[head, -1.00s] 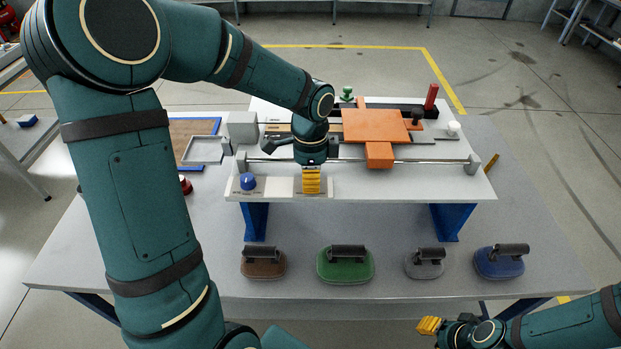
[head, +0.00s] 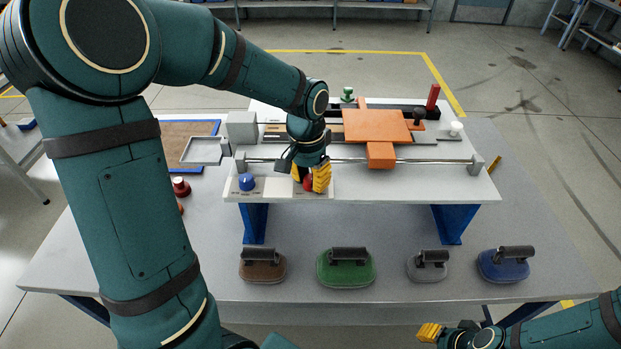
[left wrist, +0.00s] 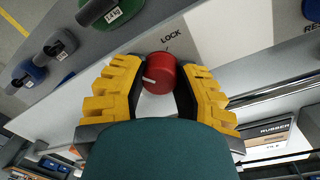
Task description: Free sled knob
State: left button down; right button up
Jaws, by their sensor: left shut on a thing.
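A red knob (left wrist: 161,73) with a white mark sits on a white panel next to the word LOCK in the left wrist view. Its white mark points left there, away from the tick by LOCK. The knob also shows between the yellow fingers in the head view (head: 307,184). My left gripper (head: 310,178) is shut on the red knob, one finger on each side. The orange sled (head: 375,126) stands on the rail to the right of the gripper. My right gripper (head: 430,332) is low at the right, away from the fixture; its finger opening is unclear.
A blue knob (head: 247,182) is on the same panel, left of the red one. Several handled weights, including a green one (head: 346,268), line the table front. A red post (head: 433,96) and white knob (head: 456,128) stand at the right. The table between fixture and weights is clear.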

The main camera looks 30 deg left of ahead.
aim_at(307, 176)
pick_arm(q)
jog(key=shift+n, duration=0.7)
jog(key=c, duration=0.6)
grip_release()
notch_tip(307, 176, up, 12)
jog(key=shift+a, duration=0.45)
